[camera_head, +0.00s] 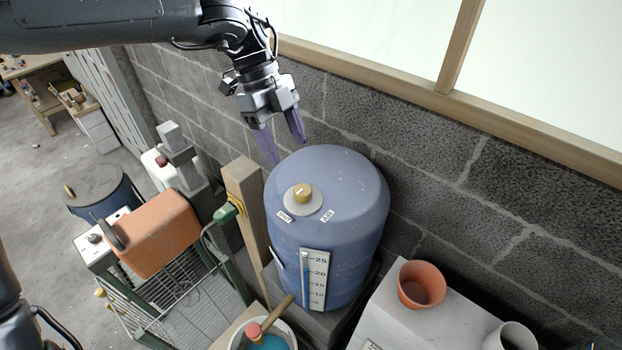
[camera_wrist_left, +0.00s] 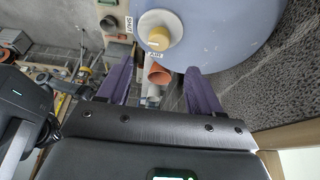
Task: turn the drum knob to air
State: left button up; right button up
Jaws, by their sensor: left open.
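The blue drum (camera_head: 340,230) stands against the block wall. On its domed top is a yellow-brown knob (camera_head: 302,193) on a pale round disc. A "SHUT" label (camera_head: 285,216) lies to the front left of the knob and an "AIR" label (camera_head: 327,216) to the front right. Which label the knob points to is too small to tell. My left gripper (camera_head: 284,150) is open and empty above and behind the knob, apart from it. The left wrist view shows the knob (camera_wrist_left: 158,38) beyond the purple fingertips (camera_wrist_left: 158,66). My right gripper is not in view.
A wooden post (camera_head: 245,205) and an orange canister (camera_head: 160,234) stand left of the drum. An orange pot (camera_head: 421,285) is on a pale surface to the right. The block wall (camera_head: 430,170) is close behind. A scale (camera_head: 315,281) is on the drum's front.

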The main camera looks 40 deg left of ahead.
aim_at(302, 188)
pick_arm(q)
jog(key=p+x, duration=0.2)
jog(key=x, duration=0.6)
jog(key=shift+s+d+f+p, duration=0.1)
jog(key=shift+f+p, duration=0.05)
jog(key=shift+p, duration=0.25)
jog(key=shift+x, duration=0.95)
jog(key=shift+c, duration=0.3)
jog(key=c, duration=1)
